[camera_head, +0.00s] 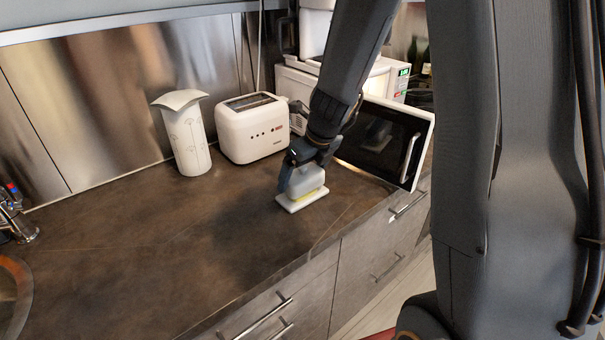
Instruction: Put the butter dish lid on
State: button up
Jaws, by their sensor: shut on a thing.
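The butter dish base (297,204) is a pale flat plate on the dark counter. A thin yellow strip of butter (312,196) shows above it. The pale, translucent lid (308,181) is directly over the butter. My gripper (300,165) comes down from above and is shut on the top of the lid. The lid looks roughly upright and lined up with the base. The yellow strip shows below its lower edge, and I cannot tell whether the lid touches the base. The fingertips are partly hidden by the wrist.
A white toaster (252,130) and a white paper-towel-like cylinder (186,140) stand at the back. A microwave with its door (384,142) open is close on the right. The counter (140,235) is clear to the left, with its front edge near the dish.

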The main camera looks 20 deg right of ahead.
jog(key=shift+f, duration=0.2)
jog(key=o, duration=0.9)
jog(key=shift+r+p, duration=0.35)
jog(key=shift+r, duration=0.25)
jog(key=p+v, duration=0.1)
jog(key=v, duration=1)
jog(key=s+f+n+g, duration=0.1)
jog(key=s+n, duration=0.4)
jog(key=n, duration=0.5)
jog(key=s+a+f+n+h, duration=0.1)
jog(key=s+f+n, duration=0.2)
jog(key=n, duration=0.8)
jog(key=s+f+n+g, duration=0.1)
jog(key=s+f+n, duration=0.1)
jog(key=s+n, duration=0.6)
jog(key=shift+s+a+f+n+g+h, duration=0.1)
jog(key=shift+a+n+g+h, duration=0.1)
jog(key=shift+n, duration=0.45)
jog(key=shift+s+a+f+n+g+h, duration=0.1)
jog(key=shift+a+n+h, duration=0.1)
jog(key=shift+n, duration=0.45)
jog(key=shift+f, duration=0.1)
